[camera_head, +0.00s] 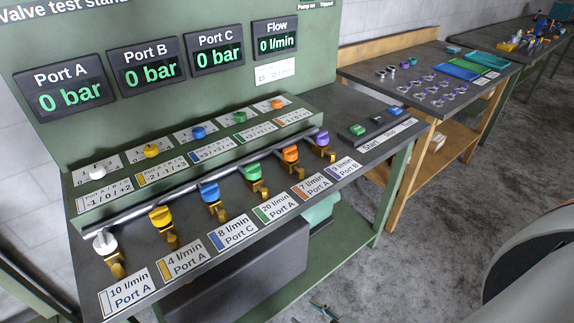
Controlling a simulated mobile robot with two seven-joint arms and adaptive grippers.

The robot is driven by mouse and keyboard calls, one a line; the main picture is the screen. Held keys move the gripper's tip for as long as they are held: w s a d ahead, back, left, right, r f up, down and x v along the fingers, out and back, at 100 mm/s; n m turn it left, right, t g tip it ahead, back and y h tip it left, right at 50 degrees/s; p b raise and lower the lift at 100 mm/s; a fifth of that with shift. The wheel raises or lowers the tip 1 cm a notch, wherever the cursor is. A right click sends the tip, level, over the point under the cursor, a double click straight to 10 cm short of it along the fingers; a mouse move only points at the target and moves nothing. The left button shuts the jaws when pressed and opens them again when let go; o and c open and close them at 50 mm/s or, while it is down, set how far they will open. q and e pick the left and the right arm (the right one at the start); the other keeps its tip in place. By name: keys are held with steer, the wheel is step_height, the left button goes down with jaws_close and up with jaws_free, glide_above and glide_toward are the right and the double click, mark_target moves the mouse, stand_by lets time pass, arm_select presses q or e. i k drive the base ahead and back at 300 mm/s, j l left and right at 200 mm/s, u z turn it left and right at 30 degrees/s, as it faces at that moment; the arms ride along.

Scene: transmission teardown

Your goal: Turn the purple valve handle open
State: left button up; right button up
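The purple valve handle (321,138) sits at the far right end of the row of valves on the green test stand. It tops a brass valve body at the end of the dark pipe (145,216). The label in front of it (344,168) reads Port B; its flow figure is too small to read surely. Nothing touches the handle. A large pale curved part at the right edge seems to be mine.
White, yellow, blue, green and orange handles (290,154) line the same pipe to the left. A Start/Stop button box (372,124) stands right of the purple valve. The Flow display (275,39) reads 0 l/min. A wooden-framed table (400,92) with small parts stands behind right.

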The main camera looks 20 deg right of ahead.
mark_target(321, 138)
steer(key=z, duration=1.05)
steer(key=i+l, duration=0.25)
steer(key=l, duration=0.15)
steer(key=i+l+z, duration=0.15)
steer(key=l, duration=0.3)
steer(key=i, duration=0.1)
